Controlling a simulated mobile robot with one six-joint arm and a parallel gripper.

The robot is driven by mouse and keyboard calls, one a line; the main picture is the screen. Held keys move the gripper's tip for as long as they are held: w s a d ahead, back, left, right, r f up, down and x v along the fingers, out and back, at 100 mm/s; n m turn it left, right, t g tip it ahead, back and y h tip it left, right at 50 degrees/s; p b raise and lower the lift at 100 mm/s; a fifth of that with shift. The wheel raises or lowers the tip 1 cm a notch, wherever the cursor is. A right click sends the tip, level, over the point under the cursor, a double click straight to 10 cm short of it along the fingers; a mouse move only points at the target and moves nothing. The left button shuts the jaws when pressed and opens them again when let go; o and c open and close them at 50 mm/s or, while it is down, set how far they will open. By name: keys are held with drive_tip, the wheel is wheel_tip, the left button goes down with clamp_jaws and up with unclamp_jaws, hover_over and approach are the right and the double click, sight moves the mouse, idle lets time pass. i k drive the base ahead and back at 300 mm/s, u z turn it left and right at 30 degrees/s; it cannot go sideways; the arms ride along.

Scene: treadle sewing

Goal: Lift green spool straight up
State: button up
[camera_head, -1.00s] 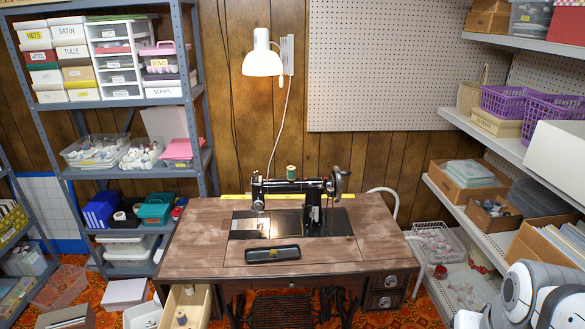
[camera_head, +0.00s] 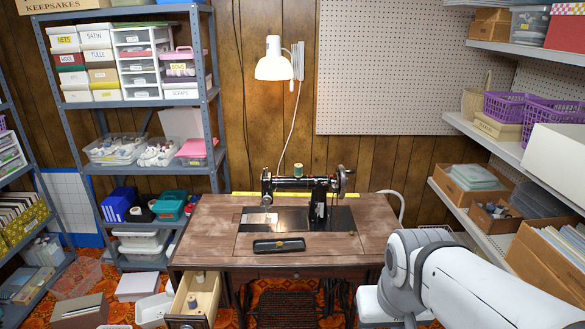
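The green spool (camera_head: 297,170) stands upright on top of the black sewing machine (camera_head: 292,184), on the arm of the machine. The machine sits on the wooden treadle table (camera_head: 205,228), with its handwheel on the right. My arm reaches in from the lower right, in front of the table's right end. My gripper does not show, so its fingers and anything in them are hidden.
A black case (camera_head: 279,245) lies on the table front. An open drawer (camera_head: 180,305) at the left holds pale spools. A white lamp (camera_head: 273,62) hangs above the machine. Shelving stands left (camera_head: 215,120) and right (camera_head: 500,145). The space just above the spool looks clear.

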sight(299, 167)
drive_tip(key=z, duration=0.05)
drive_tip(key=i, duration=1)
drive_tip(key=u, duration=0.05)
